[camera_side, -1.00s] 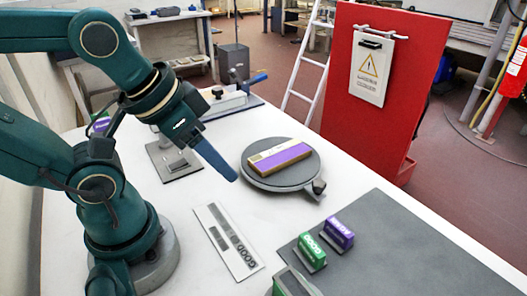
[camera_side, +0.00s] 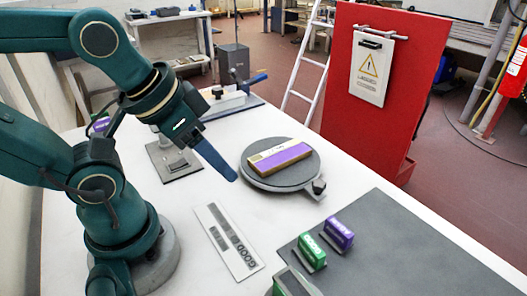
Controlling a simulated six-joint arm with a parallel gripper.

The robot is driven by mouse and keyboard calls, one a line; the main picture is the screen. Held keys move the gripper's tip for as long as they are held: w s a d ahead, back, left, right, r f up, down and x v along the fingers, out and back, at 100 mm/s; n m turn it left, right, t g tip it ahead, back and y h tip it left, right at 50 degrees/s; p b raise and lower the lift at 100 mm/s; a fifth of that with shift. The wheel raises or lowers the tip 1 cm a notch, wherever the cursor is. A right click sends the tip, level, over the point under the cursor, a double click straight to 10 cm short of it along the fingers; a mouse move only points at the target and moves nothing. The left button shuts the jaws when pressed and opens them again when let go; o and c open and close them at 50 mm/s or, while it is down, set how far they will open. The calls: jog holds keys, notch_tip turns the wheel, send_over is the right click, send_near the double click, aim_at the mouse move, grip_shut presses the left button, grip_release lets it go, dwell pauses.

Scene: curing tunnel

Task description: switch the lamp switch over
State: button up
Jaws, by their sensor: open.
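A small grey plate (camera_side: 183,173) with a low raised block (camera_side: 177,163) on it lies on the white table, left of centre and partly behind my arm. It may be the lamp switch, but it is too small to tell for sure or to read its position. My gripper (camera_side: 231,176) points down and right, just right of this plate and above the table. It is open and empty, seen nearly edge-on, so the gap between its fingers does not show. It touches nothing that I can make out.
A round grey turntable (camera_side: 285,184) bears a purple-topped bar (camera_side: 278,158) right of my gripper. A strip marked GOOD (camera_side: 229,240) lies in front. Green (camera_side: 312,252) and purple (camera_side: 340,234) stamps stand on a dark mat (camera_side: 420,250). A blue-handled fixture (camera_side: 232,101) stands behind.

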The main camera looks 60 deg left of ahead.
jog(key=shift+c, duration=0.3)
grip_shut()
jog(key=w+a+r+n+g+y, duration=0.2)
jog(key=w+a+n+y, duration=0.1)
jog(key=a+n, duration=0.9)
jog(key=s+a+f+n+g, duration=0.2)
jog(key=a+n, duration=0.4)
jog(key=a, duration=0.3)
jog(key=shift+s+g, duration=0.5)
jog(key=shift+s, duration=0.15)
